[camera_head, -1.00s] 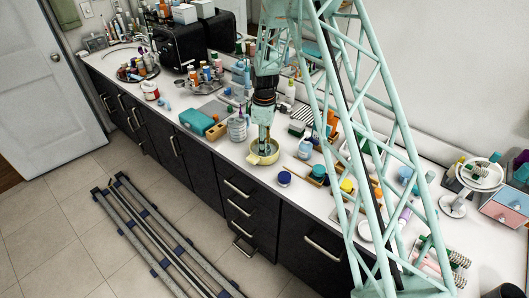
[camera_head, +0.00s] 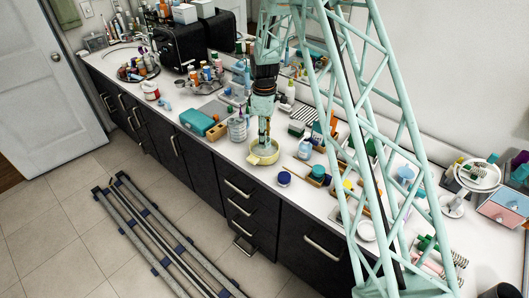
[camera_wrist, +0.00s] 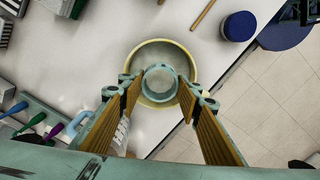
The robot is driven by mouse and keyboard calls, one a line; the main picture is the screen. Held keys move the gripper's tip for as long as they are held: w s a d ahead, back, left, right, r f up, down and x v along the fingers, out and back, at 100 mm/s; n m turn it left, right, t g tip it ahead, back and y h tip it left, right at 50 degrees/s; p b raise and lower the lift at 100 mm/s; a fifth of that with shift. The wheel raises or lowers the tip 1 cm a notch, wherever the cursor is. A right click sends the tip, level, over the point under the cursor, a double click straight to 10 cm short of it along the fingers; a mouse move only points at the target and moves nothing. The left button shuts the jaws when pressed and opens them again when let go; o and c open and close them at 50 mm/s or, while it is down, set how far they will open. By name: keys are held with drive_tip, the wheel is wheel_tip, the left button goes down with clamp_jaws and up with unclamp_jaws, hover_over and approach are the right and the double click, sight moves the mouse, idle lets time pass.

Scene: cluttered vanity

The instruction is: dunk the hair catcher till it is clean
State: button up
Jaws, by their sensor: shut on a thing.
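The hair catcher (camera_wrist: 160,69) looks like a small round teal ring or cup in the wrist view. My gripper (camera_wrist: 160,94) is shut on it, with one tan-padded finger on each side. Behind it is a pale yellow round bowl (camera_wrist: 138,50), and the catcher lies within the bowl's outline. The bowl (camera_head: 254,158) stands near the counter's front edge in the head view, with my gripper (camera_head: 264,142) pointing straight down over it. The fingers hide the catcher there. I cannot tell whether it touches water or how clean it is.
A clear bottle (camera_head: 237,130) and a teal box (camera_head: 196,121) stand left of the bowl. A blue-lidded jar (camera_head: 284,178) stands to the right, and a light blue bottle (camera_head: 305,149) behind it. The counter's front edge is close. Clutter fills the back.

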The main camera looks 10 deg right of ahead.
drive_tip(key=shift+r, duration=1)
idle(1.4)
drive_tip(key=s+m+b, duration=0.1)
drive_tip(key=m+b, duration=0.1)
drive_tip(key=s+r+m+b, duration=0.1)
drive_tip(key=shift+s+m+b, duration=0.4)
drive_tip(key=s+r+m+b, duration=0.2)
drive_tip(key=s+m+b, duration=0.6)
drive_tip(key=m, duration=0.1)
drive_tip(key=shift+s+b, duration=0.3)
